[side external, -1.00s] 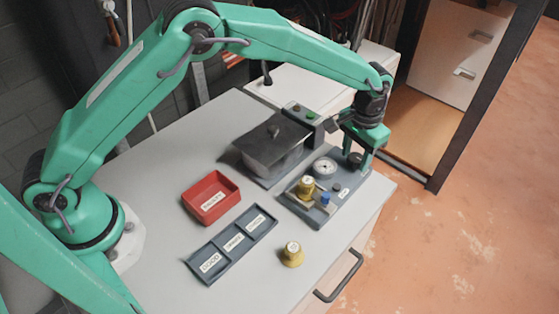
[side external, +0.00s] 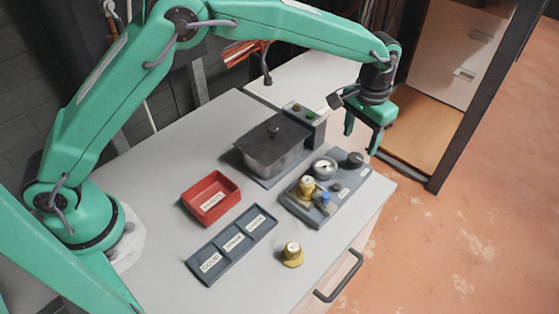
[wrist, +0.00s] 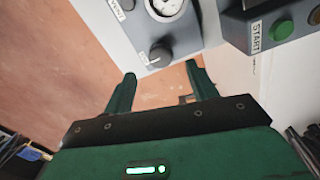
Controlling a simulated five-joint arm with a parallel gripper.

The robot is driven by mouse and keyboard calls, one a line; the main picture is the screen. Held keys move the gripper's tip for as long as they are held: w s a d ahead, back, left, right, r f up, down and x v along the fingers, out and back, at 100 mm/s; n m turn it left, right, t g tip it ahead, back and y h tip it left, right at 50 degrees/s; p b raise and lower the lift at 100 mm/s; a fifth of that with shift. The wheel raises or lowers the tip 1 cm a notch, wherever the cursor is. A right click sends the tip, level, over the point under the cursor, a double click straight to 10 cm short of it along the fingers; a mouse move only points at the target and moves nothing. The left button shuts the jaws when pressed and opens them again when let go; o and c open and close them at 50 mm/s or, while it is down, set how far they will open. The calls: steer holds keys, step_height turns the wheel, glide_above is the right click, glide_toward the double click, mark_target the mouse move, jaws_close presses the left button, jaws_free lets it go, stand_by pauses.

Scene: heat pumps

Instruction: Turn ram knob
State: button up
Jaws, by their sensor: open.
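The dark round knob (side external: 355,159) sits at the far right corner of the grey panel (side external: 318,213). In the wrist view the knob (wrist: 160,54) has a pale pointer mark and a small white label beside it, too small to read surely. My gripper (side external: 363,137) is open and empty, raised above the knob and apart from it. In the wrist view the two green fingers (wrist: 160,75) point toward the panel edge, with the knob just beyond their tips.
The panel also carries a gauge (side external: 324,167), a brass part (side external: 306,186) and a blue knob (side external: 325,198). A lidded dark box (side external: 272,147) and a START button box (side external: 303,117) stand behind. A red tray (side external: 211,197), labelled tray (side external: 232,244) and loose brass part (side external: 292,254) lie nearer.

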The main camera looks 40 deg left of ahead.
steer(key=shift+r, duration=0.9)
steer(key=shift+a+r, duration=0.3)
steer(key=shift+r, duration=0.1)
steer(key=s+a+r+n+t, duration=0.1)
steer(key=s+a+r, duration=0.4)
steer(key=a+r, duration=0.25)
steer(key=s+a+r+t, duration=0.2)
steer(key=s+a+r, duration=0.4)
steer(key=a, duration=0.2)
steer(key=s+a+t, duration=0.1)
steer(key=s+a, duration=0.4)
steer(key=s, duration=0.4)
steer(key=s+a+f+n+t, duration=0.1)
steer(key=s+a, duration=0.4)
steer(key=s, duration=0.4)
steer(key=shift+s+a+f+t, duration=0.2)
steer(key=shift+f+t, duration=0.05)
steer(key=shift+t, duration=0.05)
